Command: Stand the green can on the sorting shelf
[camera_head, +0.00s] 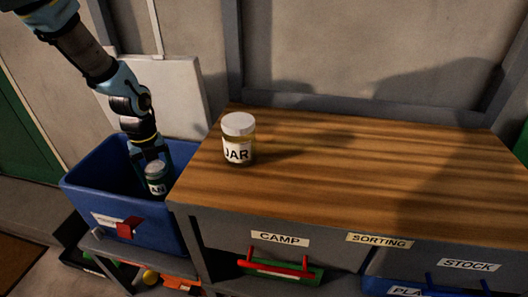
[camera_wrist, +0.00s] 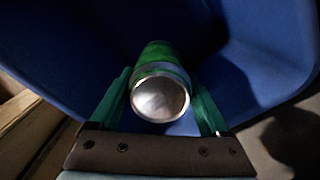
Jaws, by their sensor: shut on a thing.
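The green can (camera_head: 156,184) is inside the blue bin (camera_head: 77,187) at the left in the head view, with part of its label showing. My gripper (camera_head: 154,170) reaches down into the bin and is shut on the can. In the wrist view the can (camera_wrist: 160,92) lies between the two green fingers of my gripper (camera_wrist: 163,105), its silver end facing the camera. The blue bin wall (camera_wrist: 75,60) is behind it. The sorting shelf is the wooden top (camera_head: 400,180), with a SORTING label (camera_head: 379,241) on its front edge. The can's lower part is hidden in the head view.
A jar (camera_head: 238,140) with a white lid stands on the wooden top near its left end. The rest of the top is clear. A white panel (camera_head: 165,95) stands behind the blue bin.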

